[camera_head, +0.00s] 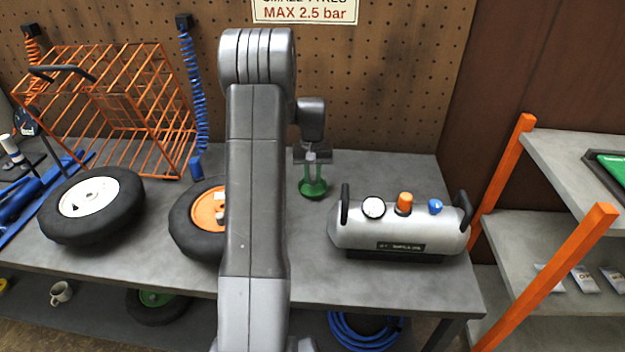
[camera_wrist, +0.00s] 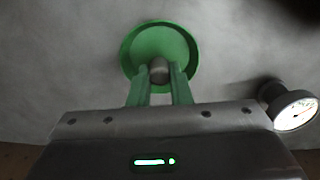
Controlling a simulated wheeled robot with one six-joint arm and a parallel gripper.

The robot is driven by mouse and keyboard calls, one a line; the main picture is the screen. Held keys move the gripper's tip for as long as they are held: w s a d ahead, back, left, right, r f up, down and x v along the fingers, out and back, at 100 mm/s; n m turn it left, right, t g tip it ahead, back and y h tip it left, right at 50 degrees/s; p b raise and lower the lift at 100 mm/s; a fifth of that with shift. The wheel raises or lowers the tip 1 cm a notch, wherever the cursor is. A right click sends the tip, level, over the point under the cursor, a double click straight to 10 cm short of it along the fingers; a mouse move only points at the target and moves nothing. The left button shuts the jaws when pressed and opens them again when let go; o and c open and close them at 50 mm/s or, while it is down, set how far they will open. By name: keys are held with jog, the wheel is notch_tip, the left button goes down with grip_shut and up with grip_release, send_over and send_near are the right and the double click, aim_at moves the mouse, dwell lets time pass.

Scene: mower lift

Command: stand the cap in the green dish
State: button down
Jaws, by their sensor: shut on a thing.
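The green dish (camera_head: 313,191) is a small round dish on the grey workbench, left of the silver air tank. In the wrist view the dish (camera_wrist: 160,32) lies straight beyond my fingertips. My gripper (camera_head: 313,178) points down over the dish, and its green fingers (camera_wrist: 160,76) are shut on the cap (camera_wrist: 158,70). The cap shows as a small grey, round-ended piece between the fingertips, over the dish. Whether it touches the dish floor I cannot tell. In the head view the cap is not clearly visible.
The silver tank (camera_head: 400,230) with a gauge (camera_head: 373,207) stands close on the right; the gauge (camera_wrist: 293,110) also shows in the wrist view. A wheel with an orange hub (camera_head: 203,225) lies left, partly behind my arm. The pegboard (camera_head: 390,90) rises behind.

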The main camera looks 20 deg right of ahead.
aim_at(313, 176)
jog(key=shift+f, duration=0.95)
jog(key=shift+f, duration=0.1)
jog(key=c, duration=1.3)
grip_release()
notch_tip(313, 176, up, 12)
jog(key=shift+r, duration=0.15)
